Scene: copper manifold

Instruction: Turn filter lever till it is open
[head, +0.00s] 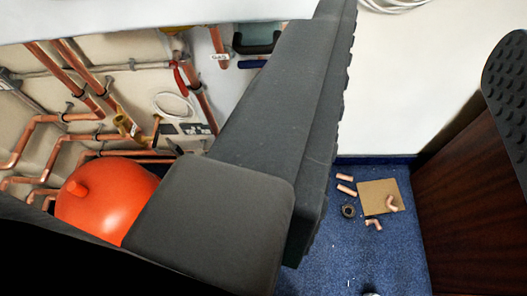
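Which part is the filter lever I cannot tell. A red lever-like handle (181,79) sits by a copper pipe at the upper left. A brass fitting (127,126) with a dark part beside it sits on the pipework below and left of it. My gripper (420,60) seems to show as a big dark grey finger across the middle and a black studded pad at the right edge, with a wide empty gap between. It looks open and touches no lever that I can see. The grey finger hides part of the pipework.
Copper pipes (75,139) run along the wall at left, above an orange-red rounded vessel (107,198). Copper offcuts and a cardboard piece (372,198) lie on the blue carpet (335,240). A dark wood panel (465,190) stands at right. A white coil (173,105) hangs by the pipes.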

